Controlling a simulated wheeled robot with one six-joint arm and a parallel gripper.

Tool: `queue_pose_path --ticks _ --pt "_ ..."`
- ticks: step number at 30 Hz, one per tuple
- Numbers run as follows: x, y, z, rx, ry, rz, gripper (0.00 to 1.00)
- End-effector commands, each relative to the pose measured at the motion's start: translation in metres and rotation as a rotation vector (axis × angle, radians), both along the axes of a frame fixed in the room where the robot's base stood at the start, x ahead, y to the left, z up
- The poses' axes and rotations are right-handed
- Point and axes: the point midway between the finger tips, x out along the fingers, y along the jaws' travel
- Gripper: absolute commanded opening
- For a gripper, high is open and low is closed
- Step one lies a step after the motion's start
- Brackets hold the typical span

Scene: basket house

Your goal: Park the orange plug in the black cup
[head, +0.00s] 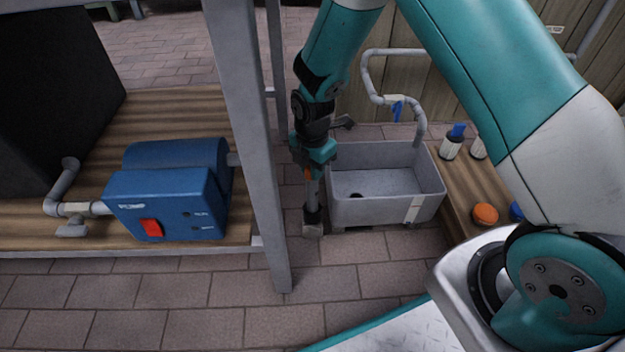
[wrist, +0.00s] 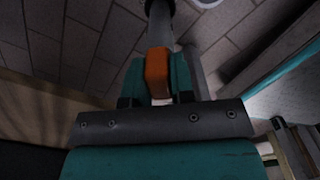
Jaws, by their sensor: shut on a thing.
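My gripper (head: 311,170) hangs pointing down just left of the grey basin. It is shut on the orange plug (head: 308,175), which also shows between the fingers in the wrist view (wrist: 158,72). A grey shaft (head: 312,192) runs down from the plug, with a dark collar (head: 312,214) and a pale grey block (head: 312,231) at its lower end, close to the floor. I cannot tell whether the block touches the floor. I cannot make out the black cup for certain; the dark collar may be part of it or of the held piece.
The grey basin (head: 432,184) stands close right, with a curved pipe (head: 372,72) and blue valve behind. A metal post (head: 252,130) and a bench with a blue box (head: 165,192) are left. Bottles (head: 451,146) and an orange-topped jar (head: 485,214) stand right. Front floor is clear.

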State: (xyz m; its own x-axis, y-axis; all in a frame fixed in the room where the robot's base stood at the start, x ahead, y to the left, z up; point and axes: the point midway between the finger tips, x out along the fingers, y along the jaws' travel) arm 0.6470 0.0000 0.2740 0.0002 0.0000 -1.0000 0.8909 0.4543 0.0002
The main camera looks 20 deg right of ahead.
Motion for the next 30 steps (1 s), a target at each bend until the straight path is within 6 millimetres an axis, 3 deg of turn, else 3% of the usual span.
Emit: queue_pose_path --ticks 1,4,20,21,23,24,30 --pt "0.000 0.000 -0.015 0.000 0.002 0.000 0.00" --pt "0.000 0.000 -0.029 0.000 0.001 0.000 0.00" --pt "0.000 0.000 -0.036 0.000 0.000 0.000 0.00" --pt "0.000 0.000 -0.036 0.000 0.000 0.000 0.30" --pt "0.000 0.000 -0.036 0.000 0.000 0.000 0.44" --pt "0.000 0.000 -0.036 0.000 0.000 0.000 0.48" --pt "0.000 0.000 -0.036 0.000 0.000 0.000 0.48"
